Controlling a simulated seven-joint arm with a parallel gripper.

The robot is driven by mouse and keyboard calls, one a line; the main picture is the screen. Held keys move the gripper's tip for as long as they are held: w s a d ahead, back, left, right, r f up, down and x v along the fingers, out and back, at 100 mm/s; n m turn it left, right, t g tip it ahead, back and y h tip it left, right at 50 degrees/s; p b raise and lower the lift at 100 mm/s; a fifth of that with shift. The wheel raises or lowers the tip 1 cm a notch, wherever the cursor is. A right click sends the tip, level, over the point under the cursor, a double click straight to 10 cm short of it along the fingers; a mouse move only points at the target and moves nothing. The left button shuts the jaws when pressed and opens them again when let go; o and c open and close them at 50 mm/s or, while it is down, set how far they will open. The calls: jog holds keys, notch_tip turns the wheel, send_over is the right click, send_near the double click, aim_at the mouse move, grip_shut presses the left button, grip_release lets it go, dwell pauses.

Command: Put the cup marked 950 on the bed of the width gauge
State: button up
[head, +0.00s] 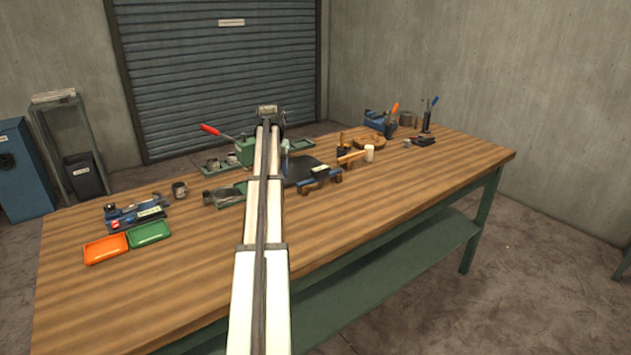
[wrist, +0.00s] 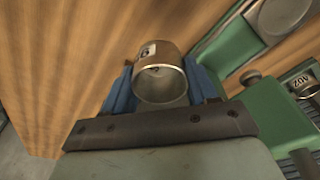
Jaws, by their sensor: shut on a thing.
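My gripper (wrist: 162,88) has blue fingers on both sides of a metal cup (wrist: 160,84) and is shut on it. The cup's open mouth faces the wrist camera. A small pale label shows on its side, but I cannot read its number. In the head view my arm hides most of the gripper and the held cup. A blue device (head: 122,217) with a pale strip and a red part stands at the table's left; it may be the width gauge. Its bed is too small to make out.
A green press with a red lever (head: 211,130) stands beside my arm. A loose dark cup (head: 180,190) stands near the blue device. Orange (head: 106,248) and green (head: 150,233) trays lie before it. Tools crowd the right back; the front table is clear.

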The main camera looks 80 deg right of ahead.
jog(key=shift+w+d+f, duration=0.1)
jog(key=shift+f, duration=4.85)
jog(key=o, duration=1)
jog(key=shift+f, duration=0.1)
jog(key=shift+o, duration=0.2)
jog(key=shift+o, duration=0.4)
jog(key=r, duration=0.4)
jog(key=a+r, duration=0.1)
jog(key=r, duration=0.7)
jog(key=shift+a+r, duration=0.1)
jog(key=shift+a, duration=0.3)
